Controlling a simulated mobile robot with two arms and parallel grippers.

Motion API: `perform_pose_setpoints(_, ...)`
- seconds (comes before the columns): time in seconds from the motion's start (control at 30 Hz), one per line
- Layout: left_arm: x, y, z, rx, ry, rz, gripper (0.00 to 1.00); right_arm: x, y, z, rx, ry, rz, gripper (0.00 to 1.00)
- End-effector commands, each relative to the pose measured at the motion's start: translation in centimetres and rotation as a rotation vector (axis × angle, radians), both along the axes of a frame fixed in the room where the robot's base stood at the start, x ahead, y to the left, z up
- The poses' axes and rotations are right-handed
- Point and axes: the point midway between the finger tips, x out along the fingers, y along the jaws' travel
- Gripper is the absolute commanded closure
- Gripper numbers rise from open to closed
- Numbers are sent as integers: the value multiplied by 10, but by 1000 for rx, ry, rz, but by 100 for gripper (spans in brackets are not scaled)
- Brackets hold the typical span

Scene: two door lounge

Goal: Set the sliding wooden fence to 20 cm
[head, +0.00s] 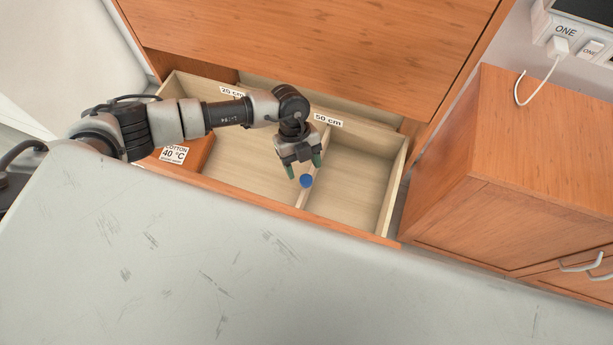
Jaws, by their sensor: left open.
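The sliding wooden fence (300,200) is a thin pale divider standing across the open drawer (245,172), near the "50 cm" label (328,120). A blue knob (306,181) sits on the fence toward the drawer's front. The "20 cm" label (232,92) is farther left on the back wall. My left gripper (303,169) is open, with its green-tipped fingers pointing down just behind the knob. Its fingers and wrist hide part of the fence. I cannot tell whether it touches the knob. My right gripper is out of view.
A pale worn worktop (250,275) fills the foreground. A wooden cabinet (520,150) stands at right, and the drawer's right compartment looks empty.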

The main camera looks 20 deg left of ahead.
Motion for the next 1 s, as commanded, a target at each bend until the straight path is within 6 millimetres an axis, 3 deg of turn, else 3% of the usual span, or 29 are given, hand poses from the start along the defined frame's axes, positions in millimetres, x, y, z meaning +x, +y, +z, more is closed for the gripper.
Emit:
perform_pose_setpoints(0.1,-7,-6,-21,0,4,0,39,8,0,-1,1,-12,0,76)
perform_pose_setpoints(0.3,-13,-13,-43,-1,1,0,39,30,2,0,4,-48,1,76)
perform_pose_setpoints(0.67,-15,-14,-48,-2,1,-1,39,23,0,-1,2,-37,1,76)
perform_pose_setpoints(1.0,-15,-14,-48,-2,1,-1,88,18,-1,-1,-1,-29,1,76)
